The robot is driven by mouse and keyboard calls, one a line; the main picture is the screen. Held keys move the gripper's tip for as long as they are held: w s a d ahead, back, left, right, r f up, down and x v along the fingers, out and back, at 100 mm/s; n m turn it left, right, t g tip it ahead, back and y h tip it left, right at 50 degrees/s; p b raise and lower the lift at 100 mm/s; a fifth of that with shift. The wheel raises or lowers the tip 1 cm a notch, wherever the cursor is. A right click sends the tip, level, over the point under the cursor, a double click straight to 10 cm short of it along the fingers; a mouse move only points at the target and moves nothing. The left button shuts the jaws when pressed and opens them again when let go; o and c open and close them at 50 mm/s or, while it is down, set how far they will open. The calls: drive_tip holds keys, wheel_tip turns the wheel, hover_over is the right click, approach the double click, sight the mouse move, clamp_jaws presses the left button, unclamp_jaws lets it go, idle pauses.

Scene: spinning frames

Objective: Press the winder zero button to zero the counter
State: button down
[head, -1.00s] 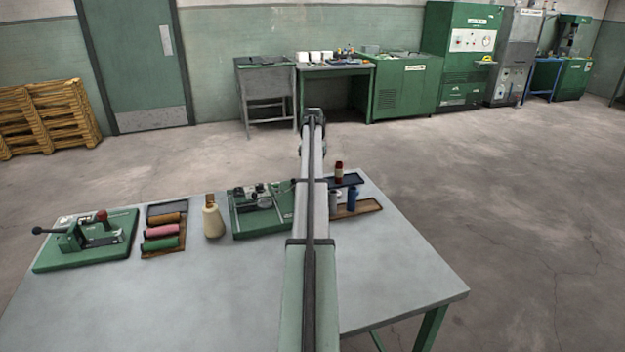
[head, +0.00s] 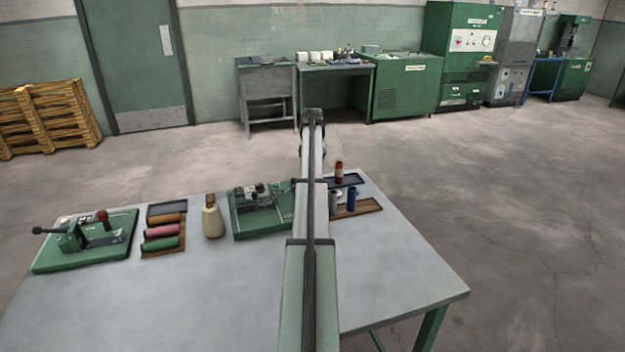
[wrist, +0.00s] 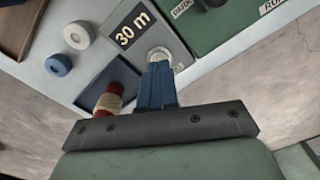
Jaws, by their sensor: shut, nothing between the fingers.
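In the wrist view my gripper (wrist: 158,72) has its blue fingers together with nothing between them. The tips are right at a pale round button (wrist: 159,54), overlapping its lower edge in the picture; I cannot tell if they press it. The button sits on a grey panel beside a dark counter window (wrist: 132,31) reading "30 m". A small label beside the button is partly hidden. In the head view the green winder (head: 262,220) stands on the table, and my arm hides its right side and the gripper.
Spools stand right of my arm: a red one (head: 339,172) and a blue one (head: 352,198), near a dark tray. The red spool (wrist: 106,101) is close to my fingers in the wrist view. A cream cone (head: 212,221) stands left of the winder. The table's front (head: 200,310) is clear.

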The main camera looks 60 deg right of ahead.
drive_tip(key=shift+f, duration=0.85)
idle(0.6)
drive_tip(key=shift+r, duration=3.5)
